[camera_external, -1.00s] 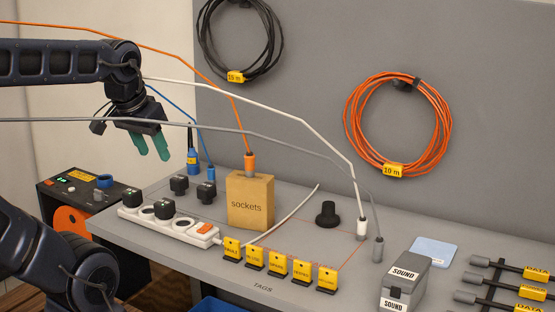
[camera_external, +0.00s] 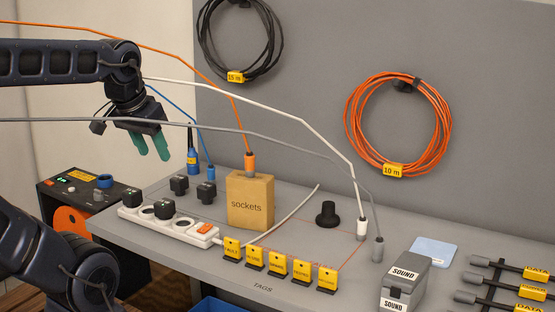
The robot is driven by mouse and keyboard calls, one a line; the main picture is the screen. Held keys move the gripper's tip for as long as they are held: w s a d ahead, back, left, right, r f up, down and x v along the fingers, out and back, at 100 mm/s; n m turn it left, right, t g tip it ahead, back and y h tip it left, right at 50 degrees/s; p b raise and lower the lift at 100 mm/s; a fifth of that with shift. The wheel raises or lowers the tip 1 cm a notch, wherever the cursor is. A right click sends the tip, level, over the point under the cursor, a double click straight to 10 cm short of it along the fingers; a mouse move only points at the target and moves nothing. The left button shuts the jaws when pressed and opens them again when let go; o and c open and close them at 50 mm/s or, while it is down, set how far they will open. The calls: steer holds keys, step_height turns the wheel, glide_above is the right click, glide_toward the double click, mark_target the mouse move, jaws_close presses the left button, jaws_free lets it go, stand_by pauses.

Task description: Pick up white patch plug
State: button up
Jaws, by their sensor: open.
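The white patch plug (camera_external: 361,229) stands upright on the grey bench, right of the middle, at the end of a white cable that arcs in from the upper left. A grey plug (camera_external: 377,249) stands just to its right and nearer the camera. My gripper (camera_external: 151,147), with green fingertips, hangs open and empty at the left, above the back left part of the bench, well apart from the white plug.
A wooden sockets block (camera_external: 250,201) holds an orange plug (camera_external: 250,161). A power strip (camera_external: 168,226), yellow tags (camera_external: 277,267), a black knob-like piece (camera_external: 327,214) and a SOUND box (camera_external: 405,280) occupy the bench. White and grey cables cross the space between my gripper and the white plug.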

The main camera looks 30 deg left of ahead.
steer(key=m+g+h, duration=0.1)
steer(key=m+h, duration=0.2)
steer(key=m, duration=0.6)
glide_above(362, 220)
steer(key=s+a, duration=0.2)
step_height(362, 220, down, 23)
steer(key=x, duration=1)
steer(key=shift+s+f, duration=0.3)
steer(key=c, duration=1.1)
